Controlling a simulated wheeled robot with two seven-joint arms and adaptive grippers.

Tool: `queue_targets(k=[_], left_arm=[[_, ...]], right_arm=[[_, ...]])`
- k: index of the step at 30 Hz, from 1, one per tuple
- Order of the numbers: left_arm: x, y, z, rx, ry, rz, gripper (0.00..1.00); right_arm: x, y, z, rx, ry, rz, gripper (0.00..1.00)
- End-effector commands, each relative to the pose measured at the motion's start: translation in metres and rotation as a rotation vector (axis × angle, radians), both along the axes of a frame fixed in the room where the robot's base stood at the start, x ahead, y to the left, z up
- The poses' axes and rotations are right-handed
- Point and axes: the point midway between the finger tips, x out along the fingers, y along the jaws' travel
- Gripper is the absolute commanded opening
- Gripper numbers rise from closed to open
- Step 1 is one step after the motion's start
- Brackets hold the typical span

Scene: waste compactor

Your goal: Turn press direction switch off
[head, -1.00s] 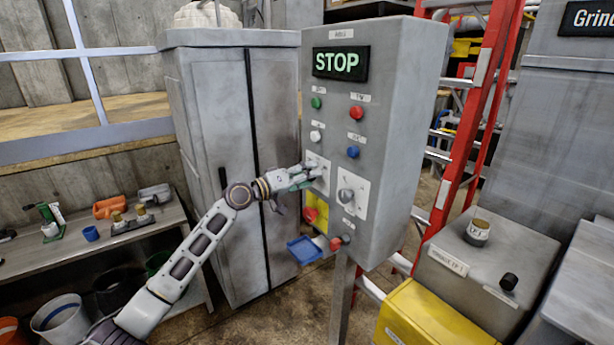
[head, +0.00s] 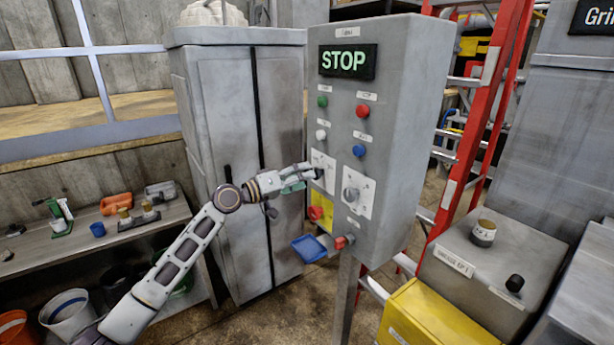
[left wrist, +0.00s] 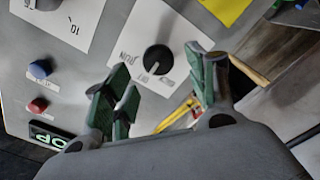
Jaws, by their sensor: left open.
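A grey control box (head: 388,130) with a lit STOP display stands right of centre in the head view. Its left white plate (head: 323,160) sits behind my left fingertips. The left wrist view shows this plate's round black rotary knob (left wrist: 157,58) with small labels around it, too blurred to read fully. My left gripper (head: 304,178) is at the plate from the left. In the left wrist view my gripper (left wrist: 160,85) has its green-padded fingers spread, with the knob beyond the gap between them. The gripper holds nothing. My right gripper is out of view.
A second plate with a grey dial (head: 352,194) lies just right. A red emergency button (head: 315,213) on yellow and a blue tray-like part (head: 308,249) are below. A grey cabinet (head: 232,120) stands left, a red ladder (head: 480,120) right.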

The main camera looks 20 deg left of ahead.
Motion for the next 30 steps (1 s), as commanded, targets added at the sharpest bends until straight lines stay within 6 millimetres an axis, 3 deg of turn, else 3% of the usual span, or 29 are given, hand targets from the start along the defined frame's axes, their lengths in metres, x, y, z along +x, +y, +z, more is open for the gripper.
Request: queue_targets(k=[18,30], left_arm=[[-0.043,0.033,-0.001,0.0,0.001,-0.001,0.57],[-0.06,0.046,0.0,0.001,-0.001,0.0,0.57]], right_arm=[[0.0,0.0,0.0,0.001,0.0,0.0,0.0],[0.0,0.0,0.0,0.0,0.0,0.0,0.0]])
